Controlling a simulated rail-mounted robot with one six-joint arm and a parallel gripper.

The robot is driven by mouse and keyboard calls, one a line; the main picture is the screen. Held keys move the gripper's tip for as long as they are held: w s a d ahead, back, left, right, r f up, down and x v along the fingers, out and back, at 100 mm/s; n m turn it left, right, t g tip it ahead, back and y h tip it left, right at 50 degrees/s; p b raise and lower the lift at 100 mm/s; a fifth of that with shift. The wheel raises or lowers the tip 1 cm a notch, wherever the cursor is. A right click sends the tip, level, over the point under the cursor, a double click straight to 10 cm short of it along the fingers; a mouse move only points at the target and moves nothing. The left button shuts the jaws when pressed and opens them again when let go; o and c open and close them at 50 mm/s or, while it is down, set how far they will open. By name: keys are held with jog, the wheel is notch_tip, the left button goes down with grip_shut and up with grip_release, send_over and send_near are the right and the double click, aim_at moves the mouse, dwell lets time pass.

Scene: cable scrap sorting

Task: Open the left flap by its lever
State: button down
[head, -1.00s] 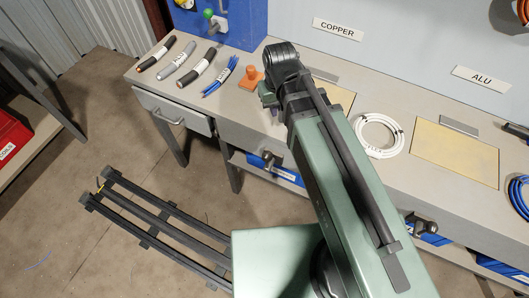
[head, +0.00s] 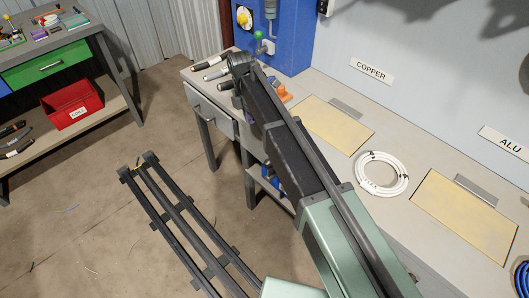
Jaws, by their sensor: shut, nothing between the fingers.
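The left flap, a pale yellow square panel (head: 333,125), lies flat in the grey bench top under the COPPER sign (head: 371,70). A grey plate (head: 345,108) is at its back edge. The flap looks closed. Its lever is not clearly seen; my arm covers much of the bench front below it. My gripper is hidden behind my own arm, which reaches over the bench's left end, so its jaws do not show.
A white cable coil (head: 382,174) lies between the left flap and a second yellow panel (head: 465,216) under the ALU sign (head: 509,143). Cable pieces (head: 212,67) and an orange object (head: 285,93) lie near my arm. A red bin (head: 73,104) stands on the left shelf.

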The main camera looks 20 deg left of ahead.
jog(key=shift+f, duration=0.1)
jog(key=s+d+f+b, duration=0.4)
jog(key=d+f+b, duration=0.1)
jog(key=f+b, duration=0.5)
jog(key=shift+s, duration=0.4)
jog(key=shift+d, duration=0.1)
